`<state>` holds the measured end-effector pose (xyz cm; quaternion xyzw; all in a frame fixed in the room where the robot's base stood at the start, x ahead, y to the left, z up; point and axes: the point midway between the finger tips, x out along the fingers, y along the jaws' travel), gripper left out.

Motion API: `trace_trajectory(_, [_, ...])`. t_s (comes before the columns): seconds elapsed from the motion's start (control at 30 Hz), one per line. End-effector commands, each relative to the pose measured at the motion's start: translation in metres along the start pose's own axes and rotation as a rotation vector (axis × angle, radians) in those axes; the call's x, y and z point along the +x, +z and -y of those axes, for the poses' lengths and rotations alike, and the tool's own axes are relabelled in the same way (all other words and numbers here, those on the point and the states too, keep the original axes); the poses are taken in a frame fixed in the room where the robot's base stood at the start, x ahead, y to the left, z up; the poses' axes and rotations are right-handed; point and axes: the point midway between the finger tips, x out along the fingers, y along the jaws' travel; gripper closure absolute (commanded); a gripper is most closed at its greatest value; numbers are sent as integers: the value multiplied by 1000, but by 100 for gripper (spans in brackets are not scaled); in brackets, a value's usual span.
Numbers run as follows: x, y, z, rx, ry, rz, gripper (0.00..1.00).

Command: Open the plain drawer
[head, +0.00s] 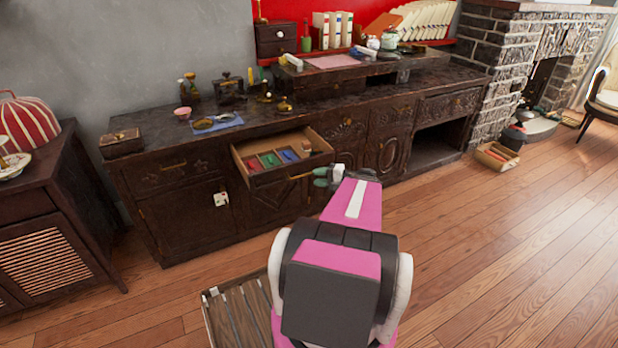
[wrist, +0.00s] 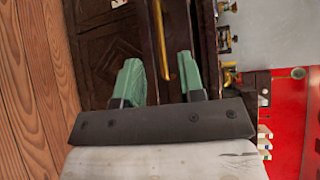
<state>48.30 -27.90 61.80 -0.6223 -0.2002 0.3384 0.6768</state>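A drawer with a dark front (head: 292,176) stands pulled out from the long carved sideboard, with its light wooden side walls showing. Its gold bar handle shows in the wrist view (wrist: 163,45) and, small, in the head view (head: 300,176). My gripper (head: 320,177) is at the right part of the drawer front. In the wrist view my gripper (wrist: 158,75) has its two green fingers apart, one on each side of the handle's line. I see no finger closed on the handle. Whether a fingertip touches the drawer front cannot be told.
Compartments with red, green and blue items (head: 270,159) lie in the drawer. A slatted wooden crate (head: 238,312) is on the floor beside my arm. A cabinet (head: 60,225) stands at left. Wooden floor (head: 500,250) is open at right.

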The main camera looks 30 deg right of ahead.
Motion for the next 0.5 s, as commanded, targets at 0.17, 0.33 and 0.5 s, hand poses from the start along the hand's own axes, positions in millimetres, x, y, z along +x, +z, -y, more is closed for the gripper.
trace_trajectory(0.17, [-22, 0, 0, 0, -1, -2, 64])
trace_trajectory(0.33, [-30, 0, 0, 0, 0, 0, 64])
trace_trajectory(0.5, [-32, 0, 0, 0, 0, 1, 64])
